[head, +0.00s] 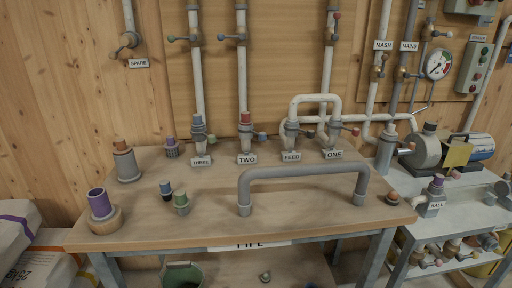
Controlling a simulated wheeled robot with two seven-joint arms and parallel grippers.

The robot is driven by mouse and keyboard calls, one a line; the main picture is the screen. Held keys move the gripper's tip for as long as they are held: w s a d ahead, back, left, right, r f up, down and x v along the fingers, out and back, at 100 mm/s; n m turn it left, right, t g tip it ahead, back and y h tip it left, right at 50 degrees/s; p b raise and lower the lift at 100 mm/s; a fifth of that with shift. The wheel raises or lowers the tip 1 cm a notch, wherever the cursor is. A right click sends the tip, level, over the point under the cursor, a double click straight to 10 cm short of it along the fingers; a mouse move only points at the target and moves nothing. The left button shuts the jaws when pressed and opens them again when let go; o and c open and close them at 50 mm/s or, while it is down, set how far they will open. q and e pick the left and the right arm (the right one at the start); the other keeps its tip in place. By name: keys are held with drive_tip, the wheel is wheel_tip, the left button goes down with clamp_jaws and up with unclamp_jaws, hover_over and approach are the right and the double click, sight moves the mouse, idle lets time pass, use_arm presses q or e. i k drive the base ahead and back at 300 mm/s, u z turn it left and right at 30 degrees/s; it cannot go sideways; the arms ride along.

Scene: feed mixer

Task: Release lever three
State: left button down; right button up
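The label THREE (201,161) sits at the back of the bench below a vertical white pipe. Above it is a grey coupling (199,139) with a blue-grey plug or cap (198,121) at its top. A small dark-tipped lever (211,138) appears to stick out at the coupling's right side; its exact position is too small to tell. Neither of my grippers is in view.
Couplings labelled TWO (247,159), FEED (291,156) and ONE (333,154) stand to the right. Loose capped fittings (125,160) and a purple-topped cylinder (100,204) stand at left.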

sight(211, 139)
drive_tip(key=z, duration=0.4)
drive_tip(key=k, duration=0.45)
drive_tip(key=z, duration=0.35)
drive_tip(key=i, duration=1.05)
drive_tip(key=u, duration=1.05)
drive_tip(key=i, duration=0.7)
drive_tip(key=u, duration=0.75)
